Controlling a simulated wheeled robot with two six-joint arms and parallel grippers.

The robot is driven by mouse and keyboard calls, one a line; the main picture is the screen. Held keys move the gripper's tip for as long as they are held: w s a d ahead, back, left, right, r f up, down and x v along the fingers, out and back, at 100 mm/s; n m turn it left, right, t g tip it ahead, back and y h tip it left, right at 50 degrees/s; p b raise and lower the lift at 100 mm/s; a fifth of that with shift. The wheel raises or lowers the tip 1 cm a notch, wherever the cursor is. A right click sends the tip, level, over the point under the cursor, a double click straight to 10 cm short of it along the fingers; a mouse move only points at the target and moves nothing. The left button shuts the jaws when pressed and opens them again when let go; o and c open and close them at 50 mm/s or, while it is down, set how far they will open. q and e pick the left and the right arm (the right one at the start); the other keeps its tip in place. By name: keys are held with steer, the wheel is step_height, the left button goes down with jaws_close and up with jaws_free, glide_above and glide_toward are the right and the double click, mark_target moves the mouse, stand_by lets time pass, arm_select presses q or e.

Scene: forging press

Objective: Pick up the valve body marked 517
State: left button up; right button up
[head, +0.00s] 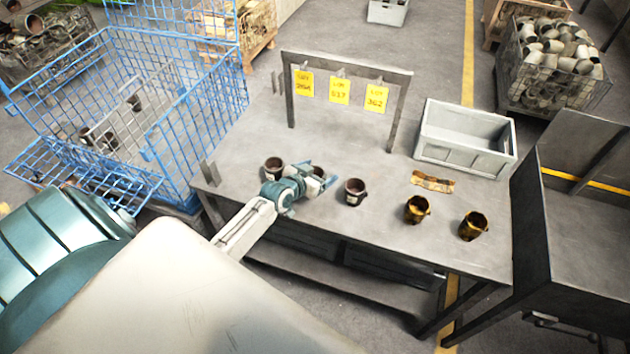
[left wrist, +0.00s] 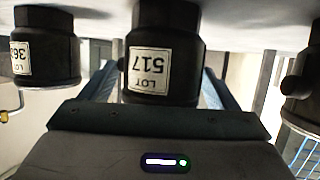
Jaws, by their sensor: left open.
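The valve body marked 517 (left wrist: 162,50) is dark, with a white label, and appears upside down in the left wrist view. It stands between the two blue fingers of my left gripper (left wrist: 157,88), which is open. In the head view, my left gripper (head: 318,176) reaches over the table from the left. It partly hides the middle dark valve body (head: 319,172). I cannot tell if the fingers touch it. A second valve body, with a label partly reading 36 (left wrist: 46,45), is at left in the wrist view. My right gripper is not in view.
Dark valve bodies stand on both sides, one at left (head: 273,168) and one at right (head: 355,191). Two yellowish ones (head: 417,209) stand farther right. A rack with yellow lot tags (head: 339,90) and a grey bin (head: 464,143) are behind. The table (head: 340,150) is clear before the rack.

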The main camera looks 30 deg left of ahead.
arm_select(q)
steer(key=shift+c, duration=0.6)
steer(key=c, duration=1.2)
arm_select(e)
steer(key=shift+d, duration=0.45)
arm_select(q)
steer(key=shift+r, duration=0.15)
